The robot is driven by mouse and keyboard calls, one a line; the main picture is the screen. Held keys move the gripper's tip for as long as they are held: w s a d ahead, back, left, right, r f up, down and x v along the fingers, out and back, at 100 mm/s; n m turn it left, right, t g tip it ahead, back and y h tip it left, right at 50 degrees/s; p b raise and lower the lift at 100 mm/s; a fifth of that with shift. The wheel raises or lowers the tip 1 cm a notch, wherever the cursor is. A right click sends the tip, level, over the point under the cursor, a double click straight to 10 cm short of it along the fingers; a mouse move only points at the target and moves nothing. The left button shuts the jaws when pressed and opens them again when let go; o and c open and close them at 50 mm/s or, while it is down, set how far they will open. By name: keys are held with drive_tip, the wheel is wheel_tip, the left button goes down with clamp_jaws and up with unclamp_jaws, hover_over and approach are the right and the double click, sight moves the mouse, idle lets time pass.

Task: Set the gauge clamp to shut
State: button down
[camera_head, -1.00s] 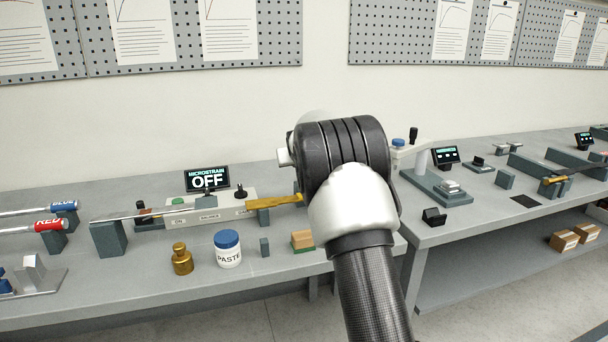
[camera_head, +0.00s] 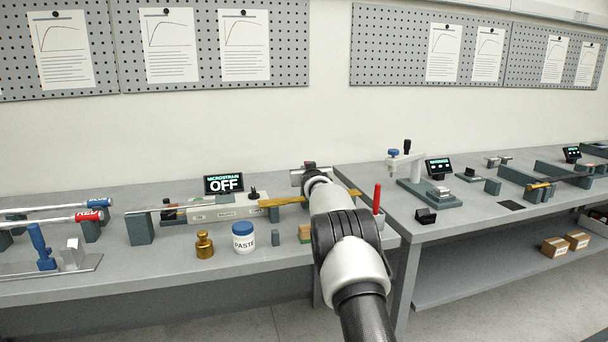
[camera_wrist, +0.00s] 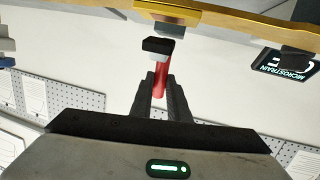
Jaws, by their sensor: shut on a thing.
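In the wrist view, my gripper (camera_wrist: 160,90) is shut on a red handle (camera_wrist: 160,75) with a pale collar and a black end block (camera_wrist: 157,46). The handle lies between the dark fingertips, near a yellow bar (camera_wrist: 225,22). In the head view, my gripper's fingers are hidden by my arm, over the left bench near the yellow bar (camera_head: 283,200). A red upright handle (camera_head: 377,197) stands right of my arm. I cannot tell whether it is the held one, nor how the clamp's jaw stands. The display (camera_head: 224,184) reads MICROSTRAIN OFF.
A brass weight (camera_head: 204,245), a paste jar (camera_head: 243,238) and a small grey block (camera_head: 275,238) stand along the front of the left bench. A blue-handled fixture (camera_head: 42,247) is at far left. A press stand (camera_head: 420,190) is on the right bench.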

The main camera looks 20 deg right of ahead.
drive_tip(key=shift+s, duration=0.1)
idle(0.6)
drive_tip(key=c, duration=1.7)
unclamp_jaws()
drive_tip(key=shift+s+a+r, duration=0.15)
drive_tip(key=shift+s, duration=0.45)
drive_tip(key=v, duration=1.6)
drive_tip(key=shift+s+f, duration=0.15)
drive_tip(key=shift+f, duration=0.2)
drive_tip(key=shift+c, duration=0.2)
